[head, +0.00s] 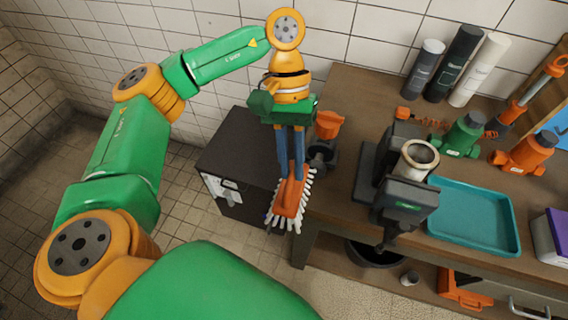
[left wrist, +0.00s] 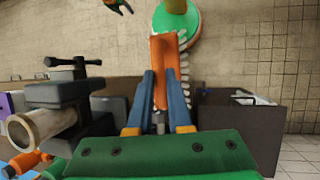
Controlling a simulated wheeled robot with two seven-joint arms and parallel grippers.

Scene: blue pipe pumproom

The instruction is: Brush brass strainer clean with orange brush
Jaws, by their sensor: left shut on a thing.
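The orange brush (head: 291,196) with white bristles hangs in my left gripper (head: 290,172), whose blue fingers are shut on it. In the left wrist view the brush (left wrist: 164,72) stands between the two fingers (left wrist: 160,95). The brass strainer (head: 420,154), a short tube with a brass rim, is at the dark bench vise (head: 404,201); I cannot tell how firmly the jaws grip it. It also shows at the left of the left wrist view (left wrist: 38,132). The brush is left of the strainer and apart from it, beside the bench's left edge. I do not see my right gripper clearly.
The wooden bench (head: 352,105) bears an orange cup-like thing (head: 329,124), a teal tray (head: 475,217), green (head: 463,137) and orange (head: 525,152) fittings, and several bottles (head: 462,63) at the back. A dark cabinet (head: 236,150) stands left of the bench.

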